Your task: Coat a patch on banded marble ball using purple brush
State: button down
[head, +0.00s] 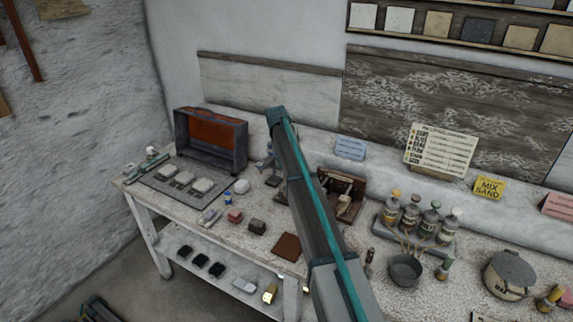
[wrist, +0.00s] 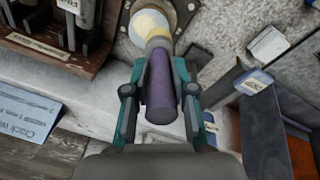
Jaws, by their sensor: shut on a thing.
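My gripper (wrist: 159,72) is shut on the purple brush (wrist: 159,95) in the wrist view, with one finger on each side of the purple handle. Past the handle is a yellowish band, and beyond it a rounded pale cream-and-white shape (wrist: 148,22) at the top edge. In the head view my arm crosses the table and the gripper is not clearly visible.
A brown brush rack (head: 355,183) stands right of my arm, and an open grey toolbox (head: 243,150) stands left. A blue card (head: 350,148) leans by the wall. Pale blocks on a grey tray (head: 155,186), bottles (head: 410,218) and a lidded pot (head: 510,275) stand farther off.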

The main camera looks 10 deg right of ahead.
jog(key=shift+w+a, duration=0.1)
jog(key=shift+w, duration=0.15)
jog(key=shift+s, duration=0.1)
jog(key=shift+s+r, duration=0.6)
jog(key=shift+s, duration=0.05)
jog(key=shift+w+d+f, duration=0.15)
jog(key=shift+d+f, duration=0.2)
jog(key=shift+f, duration=0.25)
dwell(0.6)
jog(key=shift+s+d, duration=0.35)
jog(key=shift+s, duration=0.25)
